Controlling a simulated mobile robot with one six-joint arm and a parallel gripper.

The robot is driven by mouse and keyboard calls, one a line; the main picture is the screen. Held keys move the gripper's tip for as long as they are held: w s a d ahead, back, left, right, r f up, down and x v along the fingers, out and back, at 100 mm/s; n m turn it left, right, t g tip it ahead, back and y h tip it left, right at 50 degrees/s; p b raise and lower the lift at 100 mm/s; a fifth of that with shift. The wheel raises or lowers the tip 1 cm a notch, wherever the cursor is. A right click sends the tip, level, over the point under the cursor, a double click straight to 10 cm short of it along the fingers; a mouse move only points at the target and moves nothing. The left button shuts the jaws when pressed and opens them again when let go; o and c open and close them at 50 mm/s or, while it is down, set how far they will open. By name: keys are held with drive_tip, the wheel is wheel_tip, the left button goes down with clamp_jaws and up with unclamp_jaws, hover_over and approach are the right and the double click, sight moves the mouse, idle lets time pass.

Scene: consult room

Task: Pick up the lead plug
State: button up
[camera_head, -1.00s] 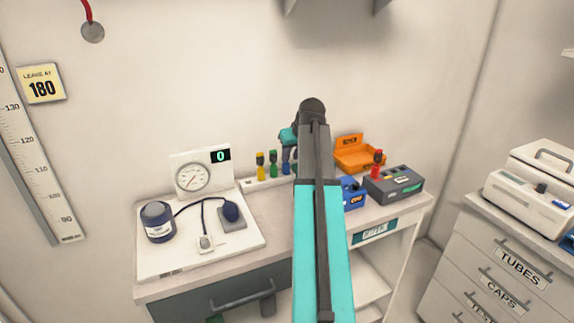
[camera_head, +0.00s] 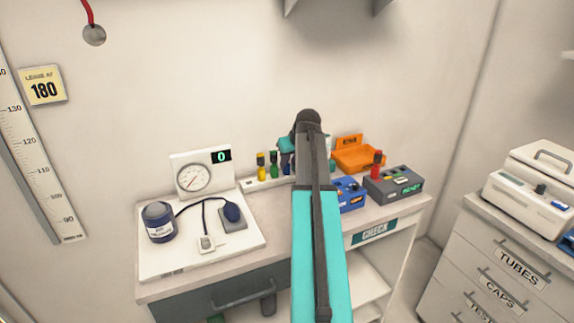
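Several coloured plugs stand upright on the desk. A yellow plug (camera_head: 261,166) and a green plug (camera_head: 273,165) stand in a white rack (camera_head: 250,185) by the wall. A red plug (camera_head: 377,163) stands in a grey box (camera_head: 394,186) on the right. I cannot tell which one is the lead plug. My gripper (camera_head: 288,145) is mostly hidden behind my own arm, above or near the blue plug. Its fingers are not clear, and I cannot tell whether it holds anything.
A blue box (camera_head: 350,194) and an orange bin (camera_head: 359,157) stand right of my arm. On the left, a white board (camera_head: 163,256) holds a dark jar, a bulb and tubing, with a gauge (camera_head: 193,178) behind. White drawers (camera_head: 500,275) stand at the right.

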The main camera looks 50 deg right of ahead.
drive_tip(key=shift+x, duration=1.45)
clamp_jaws()
